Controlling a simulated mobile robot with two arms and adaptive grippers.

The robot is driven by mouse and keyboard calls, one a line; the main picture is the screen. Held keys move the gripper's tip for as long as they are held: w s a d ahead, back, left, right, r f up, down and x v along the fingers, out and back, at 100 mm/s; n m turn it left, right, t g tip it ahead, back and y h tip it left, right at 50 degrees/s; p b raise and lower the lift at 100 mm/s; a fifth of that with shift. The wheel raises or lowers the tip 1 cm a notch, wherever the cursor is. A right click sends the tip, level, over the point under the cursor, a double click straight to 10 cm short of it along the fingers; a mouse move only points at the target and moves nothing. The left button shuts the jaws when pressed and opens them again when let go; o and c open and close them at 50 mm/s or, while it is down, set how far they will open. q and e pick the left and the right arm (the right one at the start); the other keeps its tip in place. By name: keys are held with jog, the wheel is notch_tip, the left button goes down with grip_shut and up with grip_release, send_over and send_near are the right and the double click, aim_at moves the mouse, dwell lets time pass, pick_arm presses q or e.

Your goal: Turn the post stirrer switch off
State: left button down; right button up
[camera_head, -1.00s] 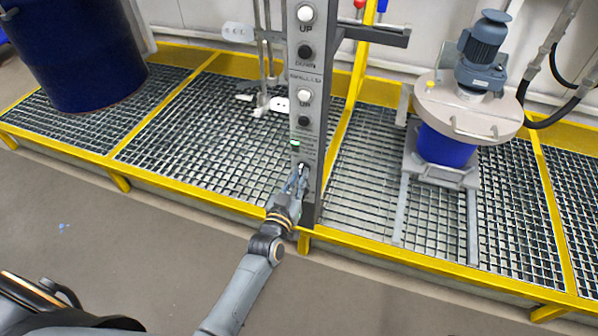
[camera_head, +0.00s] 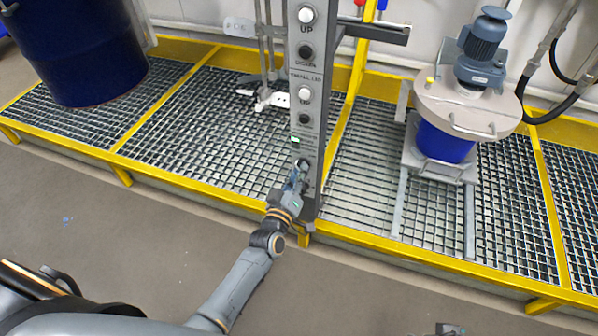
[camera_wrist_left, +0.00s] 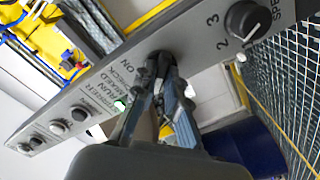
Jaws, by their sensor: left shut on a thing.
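The grey control post (camera_head: 305,115) stands upright in the middle of the head view, with buttons labelled UP and DOWN. The stirrer switch is a small black knob low on its face; it shows in the wrist view (camera_wrist_left: 161,62), beside the lettering STIRRER RUN and ON. My left gripper (camera_head: 300,172) reaches up to it from below. In the wrist view its two fingers (camera_wrist_left: 160,82) are closed around the knob, partly hiding it, so its exact setting is unclear. A small grey part at the bottom edge (camera_head: 450,329) may be my right gripper; its fingers do not show.
A black speed knob (camera_wrist_left: 243,20) sits on the same post face. Behind the post is a pale stirrer paddle (camera_head: 268,98). A blue drum (camera_head: 85,50) is at left, a lidded motor unit (camera_head: 468,105) at right. A yellow-edged grating (camera_head: 170,188) borders the open floor.

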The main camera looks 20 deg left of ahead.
dwell(0.4)
pick_arm(q)
jog(key=c, duration=1.4)
grip_release()
jog(key=s, duration=1.2)
jog(key=shift+a, duration=0.2)
